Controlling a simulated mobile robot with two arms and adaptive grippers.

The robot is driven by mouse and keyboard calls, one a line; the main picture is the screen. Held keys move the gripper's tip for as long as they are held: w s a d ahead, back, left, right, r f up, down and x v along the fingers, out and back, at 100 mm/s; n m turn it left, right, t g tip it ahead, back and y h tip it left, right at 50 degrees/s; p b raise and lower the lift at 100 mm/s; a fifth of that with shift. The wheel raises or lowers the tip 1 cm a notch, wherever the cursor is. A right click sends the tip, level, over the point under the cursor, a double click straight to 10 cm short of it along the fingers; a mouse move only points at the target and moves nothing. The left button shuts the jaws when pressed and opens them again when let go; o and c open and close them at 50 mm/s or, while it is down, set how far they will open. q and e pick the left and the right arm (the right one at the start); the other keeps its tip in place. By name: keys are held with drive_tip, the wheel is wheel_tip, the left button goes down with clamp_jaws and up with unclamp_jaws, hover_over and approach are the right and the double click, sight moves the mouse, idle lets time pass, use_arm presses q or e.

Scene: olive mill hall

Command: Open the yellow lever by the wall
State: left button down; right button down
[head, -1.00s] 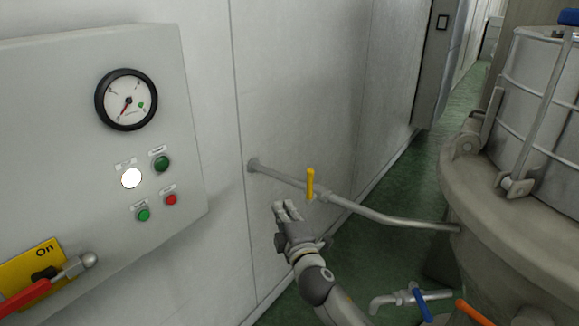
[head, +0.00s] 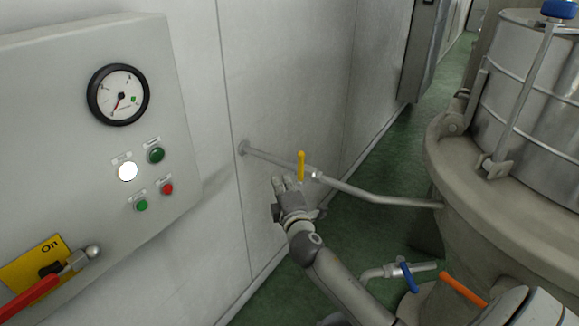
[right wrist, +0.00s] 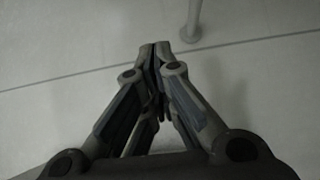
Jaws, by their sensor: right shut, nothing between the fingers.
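The yellow lever (head: 301,166) stands upright on a thin grey pipe (head: 375,196) that runs from the wall to the big metal vessel. My right gripper (head: 281,181) is just left of the lever and a little below it, close to the pipe. In the head view I cannot tell whether it touches the lever. In the right wrist view the fingertips (right wrist: 155,47) meet with nothing between them. The lever does not show there; a pale post or pipe (right wrist: 193,20) does, against a light surface. My left gripper is not in view.
A grey control box (head: 60,170) with a gauge (head: 118,94), several buttons and a red-handled switch (head: 30,297) is on the wall at left. The metal vessel (head: 480,215) stands at right. Blue (head: 408,277) and orange (head: 462,289) levers sit low beside it.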

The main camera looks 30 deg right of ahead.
sight(301, 169)
drive_tip(key=w+d+p, duration=0.2)
drive_tip(key=w+d, duration=0.3)
drive_tip(key=shift+d, duration=0.4)
drive_tip(key=shift+w, duration=0.15)
